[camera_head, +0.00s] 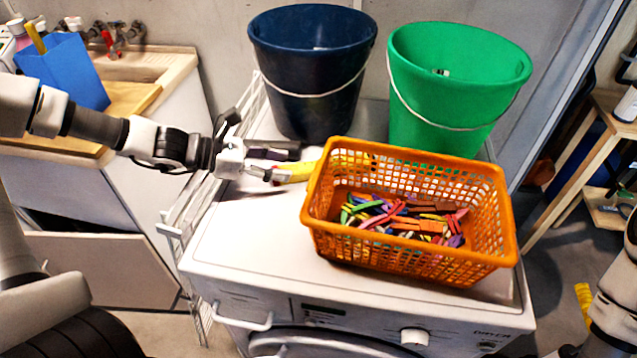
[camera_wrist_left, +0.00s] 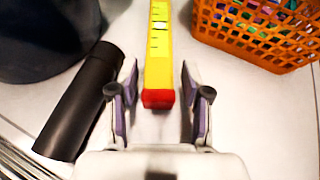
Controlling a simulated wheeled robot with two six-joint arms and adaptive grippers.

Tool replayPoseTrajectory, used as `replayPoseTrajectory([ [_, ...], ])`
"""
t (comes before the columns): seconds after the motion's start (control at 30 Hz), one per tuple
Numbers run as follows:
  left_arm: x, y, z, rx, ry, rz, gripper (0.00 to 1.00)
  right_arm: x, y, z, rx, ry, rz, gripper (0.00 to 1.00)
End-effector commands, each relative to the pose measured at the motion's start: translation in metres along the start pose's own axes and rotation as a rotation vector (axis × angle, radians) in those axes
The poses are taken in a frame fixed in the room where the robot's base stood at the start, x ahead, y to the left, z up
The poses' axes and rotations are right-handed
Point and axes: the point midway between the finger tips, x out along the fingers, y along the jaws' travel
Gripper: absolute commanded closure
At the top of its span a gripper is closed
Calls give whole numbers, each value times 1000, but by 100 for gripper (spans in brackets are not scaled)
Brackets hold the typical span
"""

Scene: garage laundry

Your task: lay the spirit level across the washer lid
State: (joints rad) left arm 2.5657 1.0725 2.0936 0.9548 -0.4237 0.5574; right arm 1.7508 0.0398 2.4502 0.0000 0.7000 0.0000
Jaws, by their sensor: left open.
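The spirit level is a yellow bar (camera_head: 296,173) with a red end. It lies on the white washer lid (camera_head: 245,220), beside and partly hidden behind the orange basket. In the left wrist view the level (camera_wrist_left: 159,45) points away from me, its red end between the fingers. My left gripper (camera_head: 264,168) is open at the level's near end. In the left wrist view the two fingers (camera_wrist_left: 160,82) stand either side of it, with a gap on both sides. Part of my right arm shows at the right edge; its fingers do not show.
The orange basket (camera_head: 410,265) of coloured pegs fills the lid's right part. A blue bucket (camera_head: 312,75) and a green bucket (camera_head: 455,85) stand behind. A black cylinder (camera_wrist_left: 80,105) lies left of the gripper. The lid's front left is clear.

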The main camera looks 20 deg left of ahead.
Motion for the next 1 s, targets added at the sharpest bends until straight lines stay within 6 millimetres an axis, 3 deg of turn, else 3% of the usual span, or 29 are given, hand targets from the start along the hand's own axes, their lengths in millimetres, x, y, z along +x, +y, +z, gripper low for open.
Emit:
replayPoseTrajectory([
  [0.03,8,0,-7,2,4,-2,52,14,0,0,0,0,0,60],
  [0.23,23,0,-3,3,3,0,52,26,0,0,0,0,0,60],
  [0.4,49,0,-2,4,7,0,52,42,0,0,0,0,0,60],
  [0.57,65,0,1,2,3,2,52,45,0,0,0,-1,0,60],
  [0.77,65,1,4,1,-1,3,52,44,0,0,0,-1,0,60],
  [0.8,65,1,4,1,-1,3,56,44,0,0,0,-1,0,60],
  [0.93,65,1,4,1,-1,3,100,44,0,0,0,-1,0,60],
  [1.0,65,1,3,1,-1,3,100,44,0,0,0,-1,0,60],
])
